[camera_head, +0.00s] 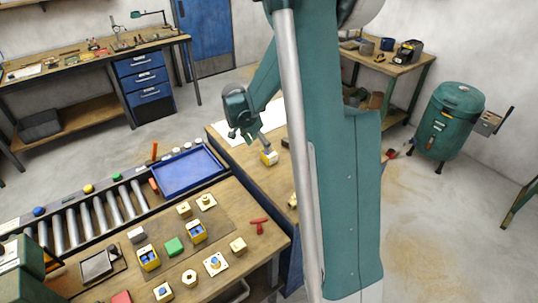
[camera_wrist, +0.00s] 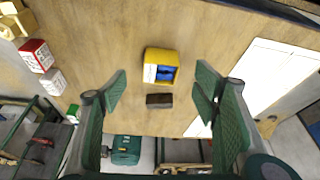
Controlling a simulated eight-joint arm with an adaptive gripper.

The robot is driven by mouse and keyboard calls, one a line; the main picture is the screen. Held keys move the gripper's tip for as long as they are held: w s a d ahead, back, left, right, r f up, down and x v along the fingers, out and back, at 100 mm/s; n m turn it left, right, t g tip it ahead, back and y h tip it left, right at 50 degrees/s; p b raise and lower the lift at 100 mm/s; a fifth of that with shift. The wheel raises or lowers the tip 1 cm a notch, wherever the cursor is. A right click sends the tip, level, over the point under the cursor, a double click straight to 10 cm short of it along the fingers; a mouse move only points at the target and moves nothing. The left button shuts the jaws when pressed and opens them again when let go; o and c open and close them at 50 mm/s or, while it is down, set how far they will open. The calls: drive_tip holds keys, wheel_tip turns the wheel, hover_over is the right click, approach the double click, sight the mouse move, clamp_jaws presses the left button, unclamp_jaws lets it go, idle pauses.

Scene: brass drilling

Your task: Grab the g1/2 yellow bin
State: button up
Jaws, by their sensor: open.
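A small yellow bin (camera_wrist: 174,56) with blue contents and a white label lies on the wooden table in the wrist view, just beyond the space between my fingers. The label is too small to read. My gripper (camera_wrist: 162,92) is open and empty, with a green finger on each side. In the head view my gripper (camera_head: 262,140) hangs over the far table, just above a yellow and white bin (camera_head: 269,158). Other yellow bins with blue contents, a left one (camera_head: 149,259) and a right one (camera_head: 196,232), stand on the near table; their labels are unreadable.
A dark block (camera_wrist: 159,101) lies close to the bin, between my fingers in the picture. White sheets (camera_wrist: 265,75) lie to the right. Red and white boxes (camera_wrist: 37,56) stand at the left. A blue tray (camera_head: 186,171) and roller conveyor (camera_head: 100,214) lie left of my arm.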

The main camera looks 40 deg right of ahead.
sight(269, 160)
drive_tip(key=shift+m+g, duration=0.3)
drive_tip(key=shift+m, duration=0.5)
drive_tip(key=shift+w+d+f+p, duration=0.3)
drive_tip(key=shift+d+f, duration=0.3)
drive_tip(key=shift+d, duration=0.2)
drive_tip(key=shift+w+d+f+p, duration=0.3)
drive_tip(key=shift+d+f, duration=0.25)
drive_tip(key=shift+d, duration=0.2)
drive_tip(key=shift+s+f, duration=0.1)
drive_tip(key=shift+x, duration=1.2)
drive_tip(key=shift+f, duration=0.1)
drive_tip(key=shift+x, duration=2.5)
drive_tip(key=shift+c, duration=0.5)
drive_tip(key=c, duration=0.9)
